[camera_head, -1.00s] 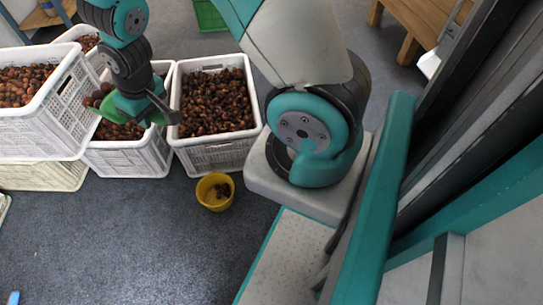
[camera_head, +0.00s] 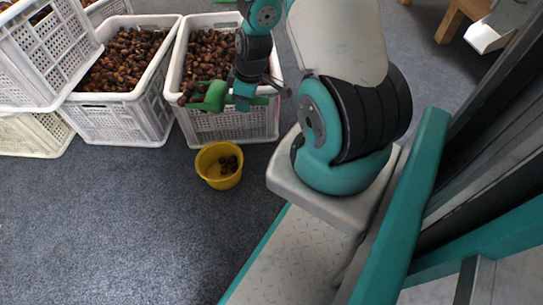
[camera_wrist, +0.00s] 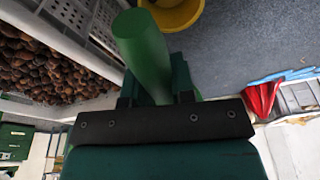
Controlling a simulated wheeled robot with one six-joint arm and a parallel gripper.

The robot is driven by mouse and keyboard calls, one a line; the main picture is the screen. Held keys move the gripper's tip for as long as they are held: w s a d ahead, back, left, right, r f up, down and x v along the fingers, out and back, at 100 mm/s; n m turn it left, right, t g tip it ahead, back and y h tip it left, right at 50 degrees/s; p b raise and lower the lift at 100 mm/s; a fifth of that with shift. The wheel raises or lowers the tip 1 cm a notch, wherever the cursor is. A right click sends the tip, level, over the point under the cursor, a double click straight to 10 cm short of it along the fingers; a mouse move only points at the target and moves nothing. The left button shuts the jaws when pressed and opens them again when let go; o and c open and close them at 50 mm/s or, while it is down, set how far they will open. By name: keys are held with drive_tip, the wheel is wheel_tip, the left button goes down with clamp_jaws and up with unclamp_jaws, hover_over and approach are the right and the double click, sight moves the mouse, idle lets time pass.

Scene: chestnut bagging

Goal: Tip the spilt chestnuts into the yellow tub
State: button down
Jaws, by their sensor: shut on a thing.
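The yellow tub (camera_head: 203,166) stands on the floor in front of the white crates, with a few dark chestnuts (camera_head: 230,165) inside. Part of the tub also shows at the top of the wrist view (camera_wrist: 178,16). My gripper (camera_head: 243,93) is above the front edge of the middle crate, up and to the right of the tub. It is shut on a green scoop-like tool (camera_head: 214,97), whose round green handle shows between the fingers in the wrist view (camera_wrist: 145,50). Whether the tool holds chestnuts cannot be told. No loose chestnuts are clearly seen on the floor.
A middle white crate (camera_head: 215,125) and a left white crate (camera_head: 125,120) are full of chestnuts. Another crate (camera_head: 45,60) is stacked at the far left. The grey floor (camera_head: 100,220) in front is clear. A red object (camera_wrist: 262,97) shows in the wrist view.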

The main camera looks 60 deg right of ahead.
drive_tip(key=s+d+f+n+b, duration=0.1)
drive_tip(key=s+d+f+b, duration=0.15)
drive_tip(key=f+b, duration=0.5)
drive_tip(key=s+d+f+n+b, duration=0.1)
drive_tip(key=s+d+f+b, duration=0.2)
drive_tip(key=f, duration=0.7)
drive_tip(key=w+a+r+g+h+p, duration=0.3)
drive_tip(key=w+r+g+p, duration=0.1)
drive_tip(key=r+g+p, duration=0.1)
drive_tip(key=w+a+r+g+h+p, duration=0.4)
drive_tip(key=r+g, duration=0.1)
drive_tip(key=r, duration=0.2)
drive_tip(key=shift+g+p, duration=0.35)
drive_tip(key=shift+g, duration=0.05)
drive_tip(key=shift+d+r, duration=0.1)
